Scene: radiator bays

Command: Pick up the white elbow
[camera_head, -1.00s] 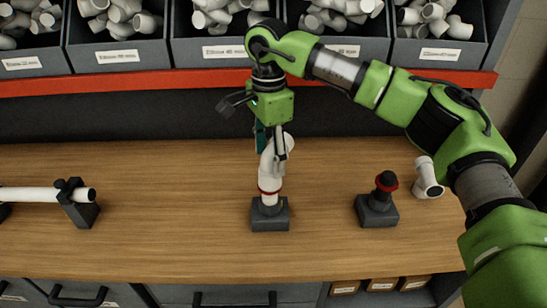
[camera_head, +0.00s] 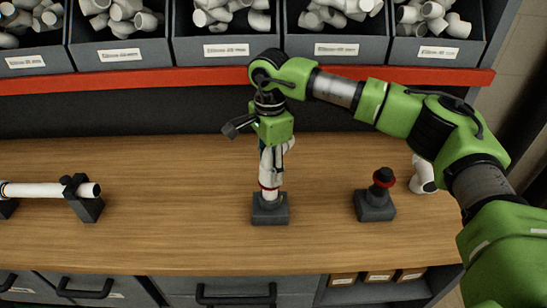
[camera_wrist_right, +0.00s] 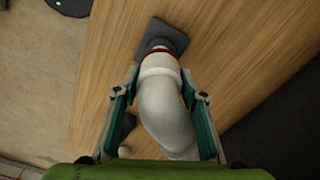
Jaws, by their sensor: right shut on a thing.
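The white elbow (camera_head: 267,180) stands upright on a dark block stand (camera_head: 270,212) in the middle of the table, its lower end at a red ring. My right gripper (camera_head: 276,155) comes down on it from above and is shut on it. In the right wrist view the curved white elbow (camera_wrist_right: 165,110) lies between the two teal-padded fingers of my right gripper (camera_wrist_right: 160,95). The stand (camera_wrist_right: 165,38) shows beyond its far end. The elbow's upper end is partly hidden by the gripper. My left gripper is not in view.
A second dark stand (camera_head: 375,205) with a black plug and red ring is to the right. Another white fitting (camera_head: 424,178) lies beside it, partly behind my arm. A white pipe (camera_head: 45,190) rests on supports at left. Bins of fittings (camera_head: 225,50) line the back.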

